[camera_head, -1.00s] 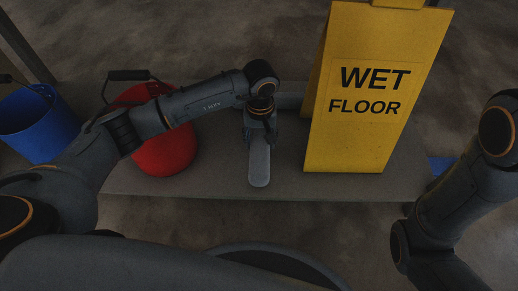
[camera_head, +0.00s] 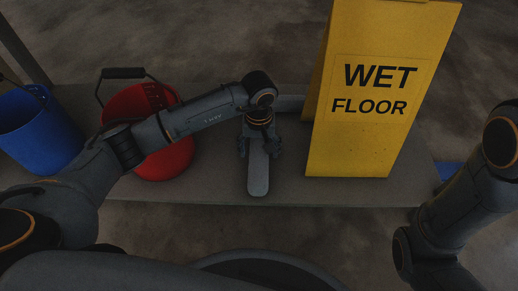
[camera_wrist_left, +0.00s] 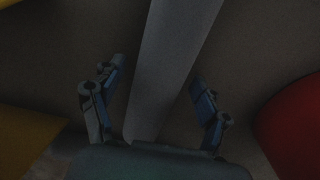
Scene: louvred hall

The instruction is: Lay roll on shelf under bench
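A long grey roll (camera_head: 258,174) with a rounded end lies on the grey bench top (camera_head: 215,190), pointing towards its front edge. My left gripper (camera_head: 259,150) is over the roll from above, with one finger on each side. In the left wrist view the roll (camera_wrist_left: 172,60) runs between the spread fingers (camera_wrist_left: 155,105), with gaps visible beside it. The left gripper is open. The shelf under the bench is hidden from these views. My right arm shows at the right, but its gripper is out of view.
A yellow wet floor sign (camera_head: 355,140) stands on the bench just right of the roll. A red bucket (camera_head: 165,160) and a blue bucket (camera_head: 40,130) stand to the left. The bench front between the red bucket and the roll is clear.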

